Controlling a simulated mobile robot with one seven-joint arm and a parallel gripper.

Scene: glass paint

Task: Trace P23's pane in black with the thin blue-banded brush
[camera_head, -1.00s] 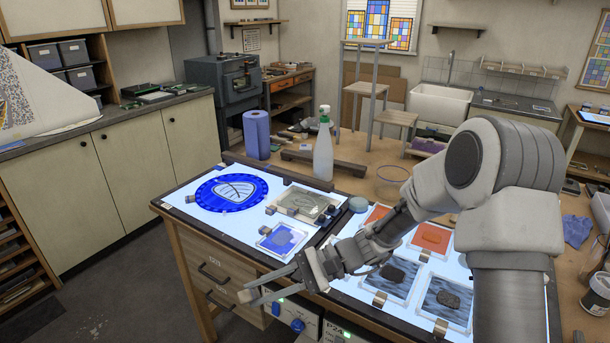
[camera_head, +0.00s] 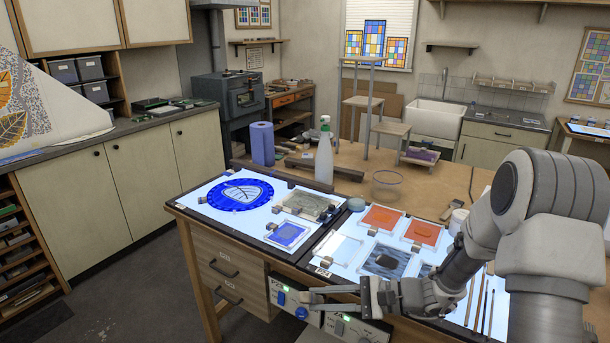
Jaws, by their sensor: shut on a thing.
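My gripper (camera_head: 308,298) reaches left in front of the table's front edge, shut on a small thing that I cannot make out. Its fingertips are at the front of a control box (camera_head: 280,285) with a green light and a blue knob (camera_head: 301,312). A few thin brushes (camera_head: 481,307) lie on the lit table at the right, partly behind my arm; their bands are too small to tell. Panes lie on the lit table: a clear one (camera_head: 337,248), two orange ones (camera_head: 381,217) (camera_head: 422,232), a grey streaky one (camera_head: 385,258) and a blue one (camera_head: 288,235). I cannot tell which is P23's.
A white spray bottle (camera_head: 324,155) and a blue paper roll (camera_head: 262,144) stand behind the lit table. A round blue panel with a leaf (camera_head: 239,196) lies at the left. A glass bowl (camera_head: 386,186) stands at the back. The floor (camera_head: 90,285) at the left is clear.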

